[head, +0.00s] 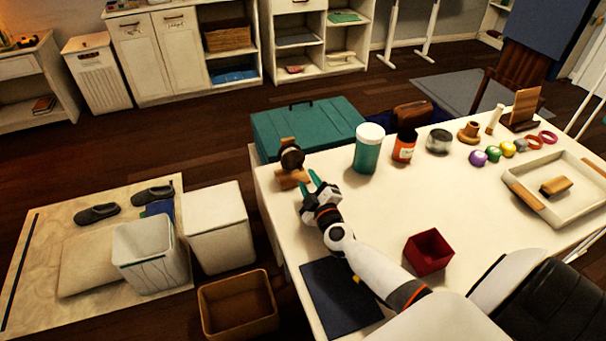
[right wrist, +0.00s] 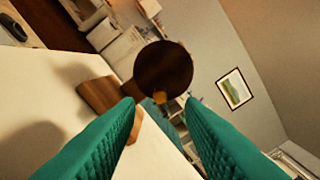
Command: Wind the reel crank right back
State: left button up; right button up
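The reel (head: 291,157) is a dark round disc on a wooden stand (head: 290,180) at the table's far left corner. In the right wrist view the disc (right wrist: 163,62) is face-on, with the wooden base (right wrist: 98,94) to its left. A small orange-brown knob (right wrist: 159,97), apparently the crank handle, shows at the disc's lower edge. My right gripper (head: 313,184) is beside the reel, its green fingers pointing at it. The fingers (right wrist: 162,104) are apart, with the knob appearing between their tips; I cannot tell whether they touch it. My left gripper is out of view.
A teal-and-white jar (head: 368,150) and an orange jar (head: 404,146) stand right of the reel. A red box (head: 428,252) and a dark blue mat (head: 341,296) lie nearer on the table. A teal chest (head: 306,124) is behind. The table's left edge is close to the reel.

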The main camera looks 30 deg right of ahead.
aim_at(302, 170)
jog(key=shift+b+x, duration=0.45)
jog(key=shift+x, duration=1.9)
grip_shut()
